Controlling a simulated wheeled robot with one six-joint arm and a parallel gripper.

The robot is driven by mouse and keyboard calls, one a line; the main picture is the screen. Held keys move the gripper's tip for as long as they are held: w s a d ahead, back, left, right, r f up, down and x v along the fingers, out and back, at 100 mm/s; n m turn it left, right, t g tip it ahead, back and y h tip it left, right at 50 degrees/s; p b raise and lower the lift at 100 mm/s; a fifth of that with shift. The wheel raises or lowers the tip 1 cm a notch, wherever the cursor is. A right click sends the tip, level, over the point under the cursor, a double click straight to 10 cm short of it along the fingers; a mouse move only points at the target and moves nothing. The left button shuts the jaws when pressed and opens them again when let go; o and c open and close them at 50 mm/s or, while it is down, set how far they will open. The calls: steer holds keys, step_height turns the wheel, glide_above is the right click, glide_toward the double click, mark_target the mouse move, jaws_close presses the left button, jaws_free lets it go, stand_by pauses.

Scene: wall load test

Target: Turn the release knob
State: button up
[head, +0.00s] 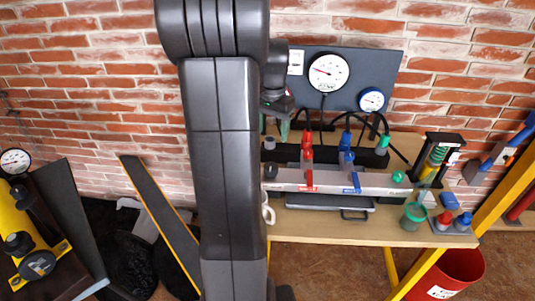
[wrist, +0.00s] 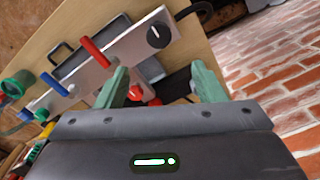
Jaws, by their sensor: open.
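A pale manifold bar (head: 335,183) lies along the bench with a red lever (head: 309,180), a blue lever (head: 355,181), a black knob (head: 269,171) at its left end and a green knob (head: 398,177) at its right end. I cannot read which one is the release knob.
Gauges (head: 328,72) sit on a dark panel at the brick wall, with black hoses below. Red and blue upright valves (head: 307,146) stand behind the bar. A green cup (head: 413,216) and small blocks are at right. A red bin (head: 452,272) stands on the floor.

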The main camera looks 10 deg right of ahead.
mark_target(271, 166)
step_height(271, 166, down, 13)
steer(key=shift+s+a+f, duration=0.1)
steer(key=shift+f, duration=0.1)
steer(key=shift+c, duration=0.2)
steer(key=c, duration=0.9)
